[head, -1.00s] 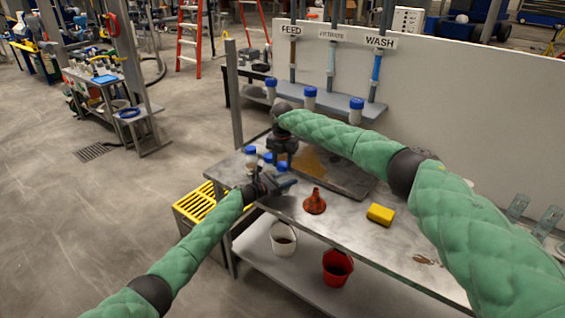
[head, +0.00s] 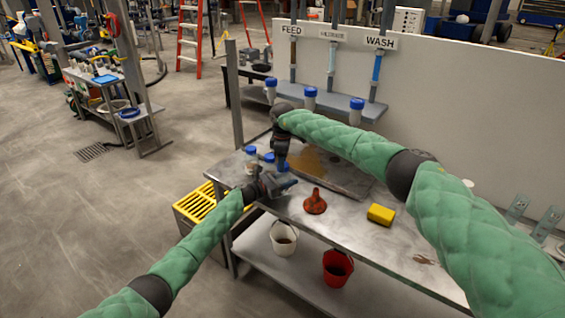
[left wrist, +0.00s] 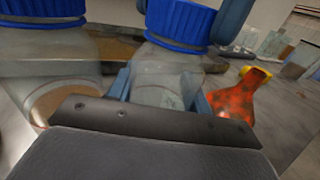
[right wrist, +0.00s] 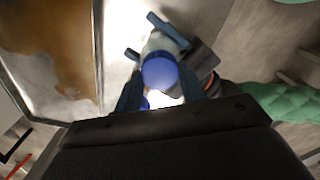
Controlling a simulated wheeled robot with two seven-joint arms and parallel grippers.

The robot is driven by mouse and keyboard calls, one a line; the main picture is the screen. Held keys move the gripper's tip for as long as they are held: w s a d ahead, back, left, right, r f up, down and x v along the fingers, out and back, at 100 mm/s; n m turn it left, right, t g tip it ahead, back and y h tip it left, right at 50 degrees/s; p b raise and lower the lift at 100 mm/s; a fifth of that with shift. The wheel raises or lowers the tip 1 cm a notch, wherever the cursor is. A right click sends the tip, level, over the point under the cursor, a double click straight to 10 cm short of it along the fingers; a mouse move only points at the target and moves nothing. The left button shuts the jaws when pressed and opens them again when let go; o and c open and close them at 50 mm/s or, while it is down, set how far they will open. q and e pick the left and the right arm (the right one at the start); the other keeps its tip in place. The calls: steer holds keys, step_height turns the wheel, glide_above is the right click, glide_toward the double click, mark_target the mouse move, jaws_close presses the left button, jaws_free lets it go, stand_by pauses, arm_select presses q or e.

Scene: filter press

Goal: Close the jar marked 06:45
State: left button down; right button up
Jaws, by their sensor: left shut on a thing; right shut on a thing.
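A clear jar (left wrist: 165,82) with a ribbed blue cap (left wrist: 182,22) stands between my left gripper's fingers in the left wrist view. My left gripper (left wrist: 160,95) is shut on the jar's body. My right gripper (right wrist: 160,90) is shut on the cap from above; its fingers flank the cap in the left wrist view. The blue cap top also shows in the right wrist view (right wrist: 160,73). The cap sits at the jar's mouth; I cannot tell how tightly. The 06:45 marking is not readable. In the head view both grippers (head: 284,187) (head: 281,166) meet at the bench's left end.
Another blue-capped jar (left wrist: 45,75) stands close left in the left wrist view. A stained tray (head: 345,180) is behind. Several blue-capped jars stand on the back shelf (head: 335,108).

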steer(key=o, duration=0.9)
steer(key=shift+o, duration=0.2)
steer(key=shift+r, duration=0.1)
steer(key=shift+r, duration=2.2)
steer(key=shift+f, duration=0.1)
steer(key=shift+c, duration=0.2)
